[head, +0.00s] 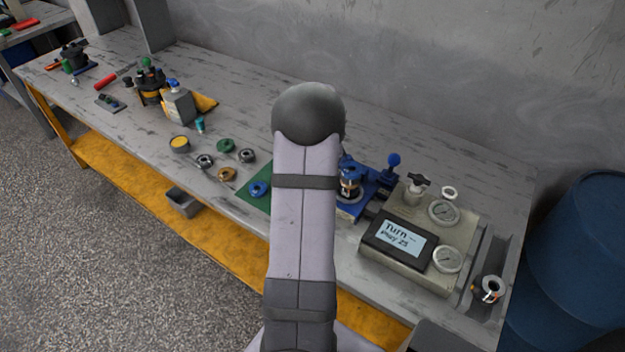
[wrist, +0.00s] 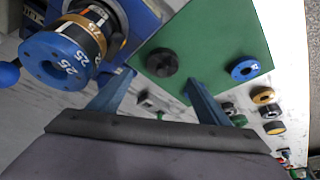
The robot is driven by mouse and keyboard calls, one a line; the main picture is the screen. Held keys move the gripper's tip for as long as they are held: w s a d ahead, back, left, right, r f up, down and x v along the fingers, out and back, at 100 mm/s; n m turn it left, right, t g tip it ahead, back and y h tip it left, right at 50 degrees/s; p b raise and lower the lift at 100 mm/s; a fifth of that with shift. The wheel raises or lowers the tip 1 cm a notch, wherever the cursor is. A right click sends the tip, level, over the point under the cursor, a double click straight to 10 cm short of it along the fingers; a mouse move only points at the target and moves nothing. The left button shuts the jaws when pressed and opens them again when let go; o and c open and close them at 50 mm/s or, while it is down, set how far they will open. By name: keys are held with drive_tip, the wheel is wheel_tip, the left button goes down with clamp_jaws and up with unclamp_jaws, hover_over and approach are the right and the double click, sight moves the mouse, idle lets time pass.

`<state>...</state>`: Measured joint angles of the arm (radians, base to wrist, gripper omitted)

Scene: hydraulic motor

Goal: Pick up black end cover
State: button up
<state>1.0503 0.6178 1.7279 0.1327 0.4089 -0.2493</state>
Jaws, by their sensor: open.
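The black end cover (wrist: 161,63) is a dark round disc with a small central recess. It lies on the green mat (wrist: 215,38) in the wrist view. My gripper (wrist: 160,78) is open, its two blue-grey fingers spread, with the cover showing just beyond and between the fingertips. The gap in height between fingers and cover cannot be told. In the head view my own arm hides the cover and my gripper; only the left part of the green mat (head: 252,198) shows.
A blue ring (wrist: 244,68) lies on the mat to the right of the cover. A blue-ended motor assembly (wrist: 75,50) stands in a blue fixture (head: 378,184) beside the mat. Several ring parts lie left of the mat. A test unit with gauges (head: 440,235) stands at right.

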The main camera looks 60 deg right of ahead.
drive_tip(key=shift+w+f+p, duration=0.15)
drive_tip(key=shift+f+p, duration=0.2)
drive_tip(key=shift+f, duration=0.2)
drive_tip(key=shift+p+x, duration=0.6)
drive_tip(key=shift+x, duration=1.45)
drive_tip(key=shift+a, duration=0.15)
drive_tip(key=c, duration=1.3)
